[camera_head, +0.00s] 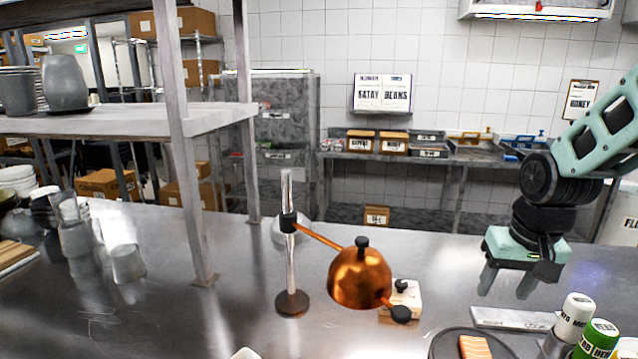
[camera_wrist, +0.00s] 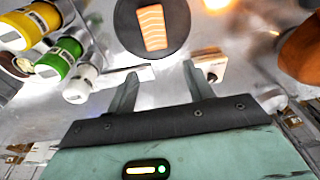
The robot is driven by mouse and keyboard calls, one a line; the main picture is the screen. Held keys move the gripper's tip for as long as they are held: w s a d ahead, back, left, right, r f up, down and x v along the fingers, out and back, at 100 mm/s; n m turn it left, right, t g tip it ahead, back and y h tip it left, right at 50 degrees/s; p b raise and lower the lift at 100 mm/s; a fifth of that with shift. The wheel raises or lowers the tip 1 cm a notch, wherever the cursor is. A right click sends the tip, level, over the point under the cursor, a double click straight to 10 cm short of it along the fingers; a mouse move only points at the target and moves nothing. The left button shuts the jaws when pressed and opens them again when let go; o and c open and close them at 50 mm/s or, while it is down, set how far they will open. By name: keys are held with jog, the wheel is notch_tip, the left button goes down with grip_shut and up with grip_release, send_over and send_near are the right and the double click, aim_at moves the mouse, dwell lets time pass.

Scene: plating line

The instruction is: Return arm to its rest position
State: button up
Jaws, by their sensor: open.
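My gripper (camera_head: 508,282) hangs from my teal and black arm at the right of the head view, above the steel counter, with its fingers pointing down. In the wrist view its two fingers (camera_wrist: 161,78) stand apart with nothing between them, so it is open and empty. A dark round plate (camera_wrist: 124,40) with an orange-pink striped piece (camera_wrist: 152,27) on it lies beyond the fingertips. The plate is cut off at the lower edge of the head view.
A copper dome lamp (camera_head: 360,277) on a metal stand is left of my gripper. White and green bottles (camera_head: 597,341) stand at the lower right. A steel shelf (camera_head: 190,122) with grey crockery is at left. Glasses (camera_head: 75,237) stand on the counter. The middle-left counter is clear.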

jog(key=s+d+f+n, duration=0.1)
jog(key=s+f, duration=0.1)
jog(key=s, duration=0.6)
jog(key=s+a+r+n+g, duration=0.1)
jog(key=s+a+n, duration=0.3)
jog(key=s+a, duration=0.3)
jog(key=s+a+r+n+g, duration=0.1)
jog(key=s+a+n, duration=0.3)
jog(key=s+a, duration=0.3)
jog(key=a, duration=0.4)
jog(key=shift+a, duration=0.15)
jog(key=shift+r, duration=0.1)
